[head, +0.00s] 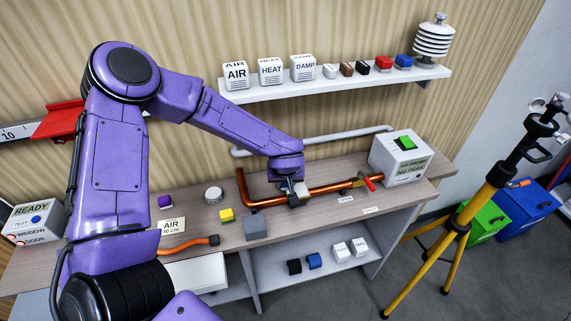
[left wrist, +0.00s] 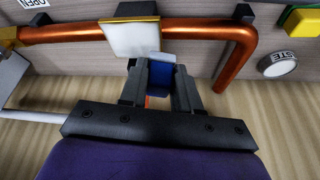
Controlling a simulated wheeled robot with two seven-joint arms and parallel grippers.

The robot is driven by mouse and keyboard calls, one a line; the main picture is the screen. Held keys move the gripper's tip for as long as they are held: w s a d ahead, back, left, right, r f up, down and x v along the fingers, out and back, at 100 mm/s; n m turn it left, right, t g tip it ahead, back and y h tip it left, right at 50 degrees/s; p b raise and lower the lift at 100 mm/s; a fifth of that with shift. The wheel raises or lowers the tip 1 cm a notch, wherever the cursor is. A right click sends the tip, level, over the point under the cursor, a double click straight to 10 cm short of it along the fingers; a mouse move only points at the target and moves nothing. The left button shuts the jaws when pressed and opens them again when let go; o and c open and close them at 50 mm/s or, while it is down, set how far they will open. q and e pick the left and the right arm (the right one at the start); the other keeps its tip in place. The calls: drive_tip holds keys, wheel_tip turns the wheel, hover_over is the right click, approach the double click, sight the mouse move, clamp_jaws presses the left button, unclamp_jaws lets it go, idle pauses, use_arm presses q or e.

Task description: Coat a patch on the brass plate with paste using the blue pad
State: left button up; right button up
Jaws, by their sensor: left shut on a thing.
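My left gripper (head: 291,198) is over the copper pipe on the bench. It is shut on the blue pad (left wrist: 160,86), which shows between the fingers (left wrist: 162,84) in the left wrist view. The pad's outer end looks pale. The brass plate (left wrist: 131,39) is on the pipe beside the fingers; its face looks whitish with a gold edge. It is a small pale patch in the head view (head: 302,189). I cannot tell whether pad and plate touch. The round paste tin (head: 212,193) stands on the bench, also at right in the left wrist view (left wrist: 279,65). My right gripper is out of view.
The copper pipe (head: 332,188) with a red-handled valve runs to a white box (head: 399,157) with a green top. A yellow block (head: 226,215) and grey block (head: 254,227) lie near the tin. A wall shelf (head: 340,83) holds several blocks. A yellow tripod (head: 487,203) stands right.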

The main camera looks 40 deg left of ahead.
use_arm(q)
wheel_tip(320, 180, up, 2)
drive_tip(key=shift+w+p, duration=0.1)
drive_tip(key=shift+p, duration=0.6)
drive_tip(key=shift+r+p, duration=0.75)
drive_tip(key=shift+r, duration=1.05)
